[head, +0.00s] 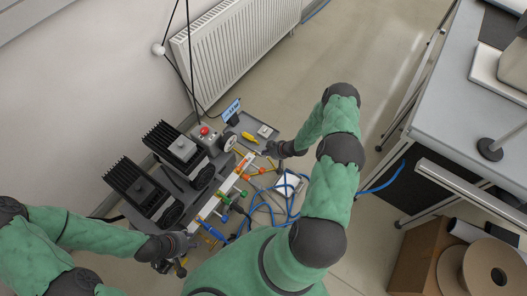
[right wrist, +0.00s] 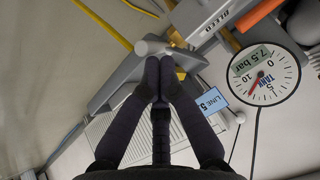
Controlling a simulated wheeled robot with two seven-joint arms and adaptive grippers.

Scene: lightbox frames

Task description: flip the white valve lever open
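My right gripper (right wrist: 160,70) has its two dark fingers together, with nothing visible between them. Their tips are at or very near a pale, rounded part (right wrist: 150,47), which may be the white valve lever; contact cannot be told. In the head view the right gripper (head: 272,149) is at the right end of the valve bench. I cannot pick out the white lever there. My left gripper (head: 178,264) is low at the left, near the front of the bench; its fingers are too small to read.
A gauge (right wrist: 264,75) labelled 7.5 bar and a blue LINE 5 tag (right wrist: 213,99) are right of the fingers. Two black finned units (head: 145,190) stand behind several coloured levers. Blue hoses (head: 290,205) lie in front. A radiator (head: 235,45) stands behind; a worktable (head: 450,120) is at right.

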